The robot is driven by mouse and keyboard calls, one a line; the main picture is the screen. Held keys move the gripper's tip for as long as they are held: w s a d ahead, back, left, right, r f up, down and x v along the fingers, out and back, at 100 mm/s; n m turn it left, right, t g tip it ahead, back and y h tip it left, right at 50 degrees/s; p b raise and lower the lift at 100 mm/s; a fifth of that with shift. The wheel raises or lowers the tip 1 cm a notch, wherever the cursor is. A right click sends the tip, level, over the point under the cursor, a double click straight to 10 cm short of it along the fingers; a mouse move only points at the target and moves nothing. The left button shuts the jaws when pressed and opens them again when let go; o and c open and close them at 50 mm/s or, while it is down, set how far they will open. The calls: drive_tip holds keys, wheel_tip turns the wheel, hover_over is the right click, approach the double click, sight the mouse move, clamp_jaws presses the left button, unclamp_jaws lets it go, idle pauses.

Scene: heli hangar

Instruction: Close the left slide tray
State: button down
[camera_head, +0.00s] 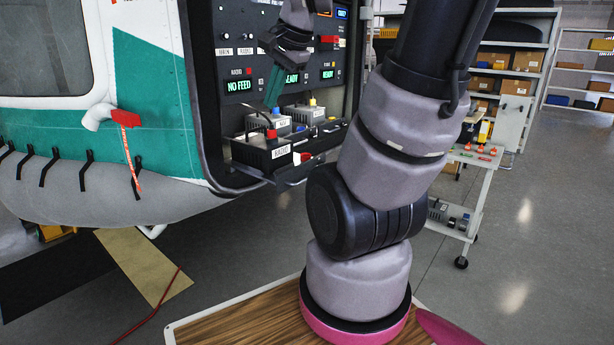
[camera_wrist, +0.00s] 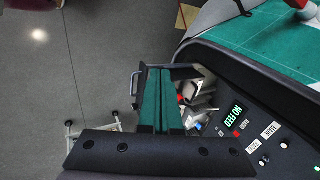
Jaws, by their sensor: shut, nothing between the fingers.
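The left slide tray (camera_head: 292,174) sticks out from the open helicopter bay and carries a black box (camera_head: 262,150) with a red knob and a white label. In the wrist view the tray (camera_wrist: 185,70) and its front handle (camera_wrist: 136,88) lie beyond and beside my fingers, which hide part of it. My gripper (camera_head: 271,102) has teal fingers, shut and empty, pointing down above the tray and its boxes. The fingers also show in the wrist view (camera_wrist: 157,82). I cannot tell whether they touch anything.
A panel with a lit NO FEED sign (camera_head: 239,86) and READY signs stands behind the tray. Grey boxes (camera_head: 304,113) sit close by on the right. The white and teal helicopter skin (camera_head: 150,90) borders the bay on the left. A cart (camera_head: 470,190) stands right; open floor lies below.

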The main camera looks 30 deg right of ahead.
drive_tip(key=w+d+f+m+g, duration=0.2)
drive_tip(key=w+d+f+m, duration=0.1)
drive_tip(key=d+f+m, duration=0.6)
drive_tip(key=w+d+f+m+g, duration=0.1)
drive_tip(key=w+d+f+m, duration=0.3)
drive_tip(key=d+f+m, duration=0.5)
drive_tip(key=w+a+f, duration=0.1)
drive_tip(key=w+f, duration=0.4)
drive_tip(key=f, duration=0.5)
drive_tip(key=shift+w+a+m+h, duration=0.2)
drive_tip(key=shift+m+h, duration=0.1)
drive_tip(key=shift+m, duration=0.1)
drive_tip(key=shift+w, duration=0.1)
drive_tip(key=w+a, duration=0.3)
drive_tip(key=w, duration=0.5)
drive_tip(key=w+a, duration=0.3)
drive_tip(key=w, duration=0.5)
drive_tip(key=w+a, duration=0.3)
drive_tip(key=w, duration=0.5)
drive_tip(key=shift+w, duration=0.15)
drive_tip(key=shift+w+r, duration=0.1)
